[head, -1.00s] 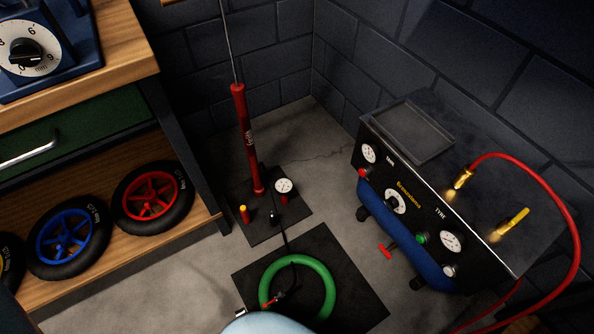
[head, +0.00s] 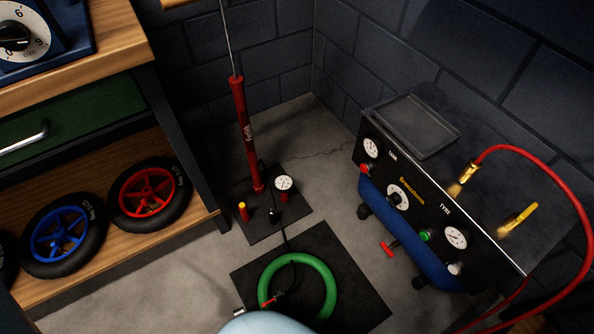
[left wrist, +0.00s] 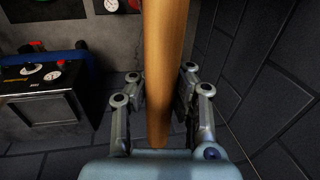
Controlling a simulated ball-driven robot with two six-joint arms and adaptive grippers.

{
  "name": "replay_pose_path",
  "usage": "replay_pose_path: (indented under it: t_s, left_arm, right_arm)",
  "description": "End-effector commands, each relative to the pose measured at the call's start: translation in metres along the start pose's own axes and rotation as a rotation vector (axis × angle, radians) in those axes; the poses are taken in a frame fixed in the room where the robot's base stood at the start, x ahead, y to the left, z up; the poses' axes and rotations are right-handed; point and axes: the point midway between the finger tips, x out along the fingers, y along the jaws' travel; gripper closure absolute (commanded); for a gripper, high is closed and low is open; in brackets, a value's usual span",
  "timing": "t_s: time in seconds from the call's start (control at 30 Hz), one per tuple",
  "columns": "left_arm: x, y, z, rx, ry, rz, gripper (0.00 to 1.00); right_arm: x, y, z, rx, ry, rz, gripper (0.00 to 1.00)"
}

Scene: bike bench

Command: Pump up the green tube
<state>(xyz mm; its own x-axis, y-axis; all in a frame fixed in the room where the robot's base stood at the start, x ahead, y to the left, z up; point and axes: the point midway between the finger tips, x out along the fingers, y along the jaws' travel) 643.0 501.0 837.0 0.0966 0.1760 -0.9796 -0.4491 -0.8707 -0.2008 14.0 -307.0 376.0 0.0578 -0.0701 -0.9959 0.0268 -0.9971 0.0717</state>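The red floor pump (head: 246,135) stands upright on a dark plate in the head view. Its thin rod (head: 227,40) is drawn far out, and a bit of the wooden handle (head: 178,2) shows at the top edge. In the left wrist view the handle (left wrist: 163,70) runs between the fingers of my left gripper (left wrist: 160,105), which is shut on it. The green tube (head: 330,285) lies on a black mat (head: 365,305). The pump's black hose reaches a red-levered connector (head: 272,298) at the tube. The pump gauge (head: 284,183) is too small to read. My right gripper is not visible.
A black compressor (head: 410,200) with a blue tank and red hose (head: 570,190) stands right of the pump. A workbench (head: 110,70) with wheels on its lower shelf is at left. Brick walls close the corner behind. Bare floor lies between bench and mat.

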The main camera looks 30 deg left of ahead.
Motion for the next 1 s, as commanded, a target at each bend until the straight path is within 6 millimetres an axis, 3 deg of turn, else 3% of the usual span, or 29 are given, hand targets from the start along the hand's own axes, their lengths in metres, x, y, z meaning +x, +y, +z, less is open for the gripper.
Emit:
replay_pose_path:
  t_s: [0.03, 1.0]
  left_arm:
    - [0.009, 0.012, 0.0, 0.005, -0.012, 0.026, 1.0]
    - [0.047, 0.02, 0.0, 0.005, -0.012, 0.025, 1.0]
  right_arm:
    - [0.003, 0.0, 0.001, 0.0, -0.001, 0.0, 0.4]
    - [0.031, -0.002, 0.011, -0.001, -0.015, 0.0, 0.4]
